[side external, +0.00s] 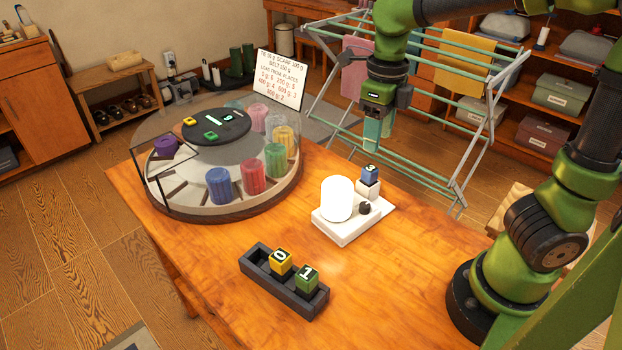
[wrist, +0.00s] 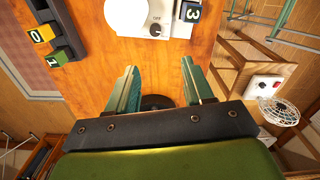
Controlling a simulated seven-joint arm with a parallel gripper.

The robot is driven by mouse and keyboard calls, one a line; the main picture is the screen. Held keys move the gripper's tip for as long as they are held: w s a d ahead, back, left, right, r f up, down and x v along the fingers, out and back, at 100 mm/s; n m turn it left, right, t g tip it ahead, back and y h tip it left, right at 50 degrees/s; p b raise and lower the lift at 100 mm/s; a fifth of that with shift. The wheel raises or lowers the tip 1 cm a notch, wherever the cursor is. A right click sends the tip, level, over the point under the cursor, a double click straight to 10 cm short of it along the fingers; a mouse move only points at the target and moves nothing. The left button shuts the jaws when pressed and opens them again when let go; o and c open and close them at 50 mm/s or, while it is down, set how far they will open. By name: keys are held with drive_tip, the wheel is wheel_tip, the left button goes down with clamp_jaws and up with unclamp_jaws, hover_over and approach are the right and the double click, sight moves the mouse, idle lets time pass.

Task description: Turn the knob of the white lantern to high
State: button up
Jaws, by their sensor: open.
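The white lantern (side external: 336,198) stands upright on a flat white base (side external: 340,232) on the wooden table. Its dark round knob (side external: 365,208) is on the base, to the right of the lamp body. In the wrist view the lantern (wrist: 125,14) is cut off at the top edge, with the knob (wrist: 155,30) at its lower right.
A blue block marked 3 (side external: 370,174) sits on a white support close behind the knob. A dark tray (side external: 258,277) holds yellow and green number blocks. A round carousel (side external: 215,208) with colored rolls is at left. A drying rack (side external: 450,120) stands behind. Table right of the tray is clear.

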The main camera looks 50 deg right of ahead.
drive_tip(key=w+d+r+m+t+y, duration=0.3)
drive_tip(key=w+r+m+t, duration=0.8)
drive_tip(key=w, duration=0.4)
drive_tip(key=w+d+r+m+t+h, duration=0.1)
drive_tip(key=d+r+m+t+h, duration=0.15)
drive_tip(key=d+m+h, duration=0.6)
drive_tip(key=m+g+y, duration=0.6)
drive_tip(key=m+g, duration=0.1)
drive_tip(key=g, duration=0.7)
hover_over(365, 204)
wheel_tip(365, 204, down, 14)
drive_tip(key=shift+t+h, duration=0.25)
wheel_tip(365, 204, down, 16)
drive_tip(key=shift+f, duration=0.2)
